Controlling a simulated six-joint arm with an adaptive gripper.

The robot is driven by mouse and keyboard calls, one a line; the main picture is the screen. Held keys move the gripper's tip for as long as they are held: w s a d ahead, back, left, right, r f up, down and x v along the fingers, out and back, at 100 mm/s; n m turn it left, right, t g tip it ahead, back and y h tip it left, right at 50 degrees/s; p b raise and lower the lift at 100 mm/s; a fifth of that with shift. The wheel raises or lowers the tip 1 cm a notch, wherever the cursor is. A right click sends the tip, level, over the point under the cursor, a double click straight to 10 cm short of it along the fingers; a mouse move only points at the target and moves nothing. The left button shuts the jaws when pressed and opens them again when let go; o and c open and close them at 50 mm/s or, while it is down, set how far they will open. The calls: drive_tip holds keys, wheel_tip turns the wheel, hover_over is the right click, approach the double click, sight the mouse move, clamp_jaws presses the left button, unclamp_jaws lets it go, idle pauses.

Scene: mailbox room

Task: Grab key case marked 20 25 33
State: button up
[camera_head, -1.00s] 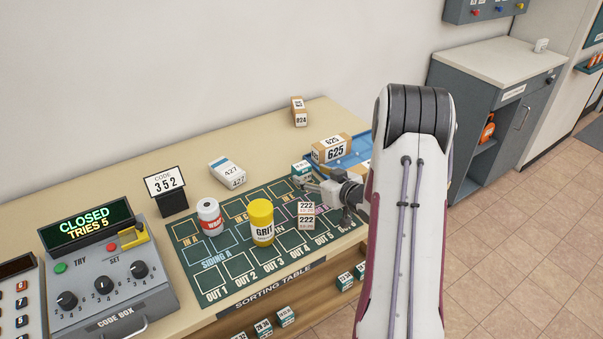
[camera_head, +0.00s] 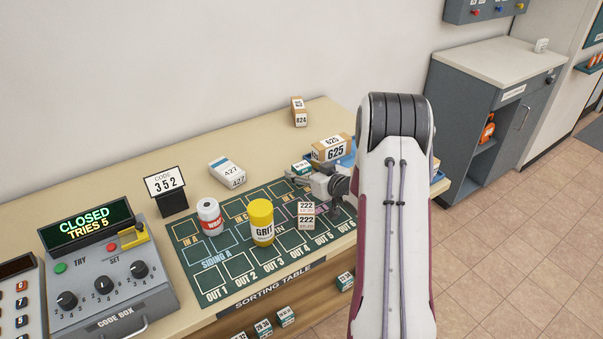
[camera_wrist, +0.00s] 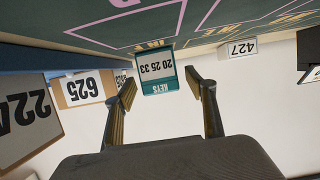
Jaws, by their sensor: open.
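The key case marked 20 25 33 (camera_wrist: 157,72) is a small white and green box labelled KEYS. It stands upside down in the wrist view, with the picture inverted. In the head view a small green and white case (camera_head: 301,167) stands at the back of the sorting mat, just beyond my gripper (camera_head: 297,179). In the wrist view my gripper (camera_wrist: 164,90) is open, one finger to each side of the case in the picture. The case appears a little ahead of the fingertips; I cannot tell whether they touch it.
The 625 box (camera_head: 335,151) is close by on the right, by a blue tray (camera_head: 346,162). The 427 box (camera_head: 227,173), yellow GRIT can (camera_head: 261,223), red and white can (camera_head: 210,217) and 222 boxes (camera_head: 306,215) stand around the mat. The 824 box (camera_head: 299,112) is behind.

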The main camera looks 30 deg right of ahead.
drive_tip(key=shift+w+f, duration=0.25)
drive_tip(key=shift+w, duration=0.4)
drive_tip(key=c, duration=1.3)
